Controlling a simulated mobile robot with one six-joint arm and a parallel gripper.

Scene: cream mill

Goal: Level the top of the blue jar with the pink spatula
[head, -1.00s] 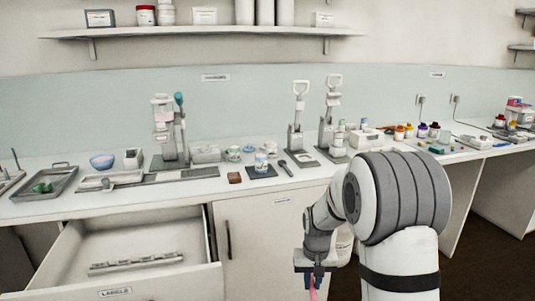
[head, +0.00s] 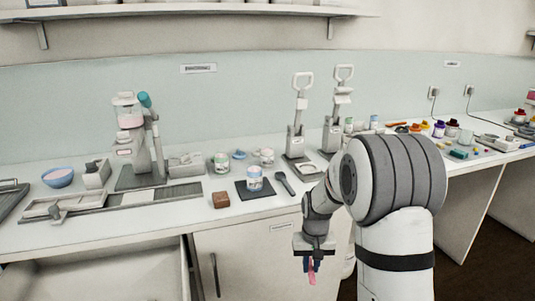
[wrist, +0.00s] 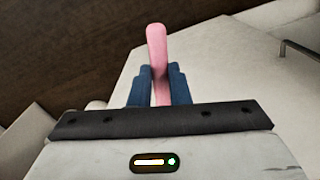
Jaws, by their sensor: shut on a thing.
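My gripper (head: 312,262) is shut on the pink spatula (wrist: 157,45), which also shows as a small pink piece in the head view (head: 311,275). In the wrist view the spatula sticks out past both blue fingers. The gripper hangs in front of the counter, below the level of its top and apart from the jars. The blue jar (head: 255,182) stands upright on a dark square mat (head: 257,195) on the counter, up and left of my gripper. Its top looks pale pink and open; its fill level is too small to tell.
A brown block (head: 220,200) and a dark-handled tool (head: 285,183) flank the mat. Two other jars (head: 221,162) (head: 266,156) stand behind it. Two lever presses (head: 296,140) stand further right. An open drawer (head: 100,275) juts out at the lower left.

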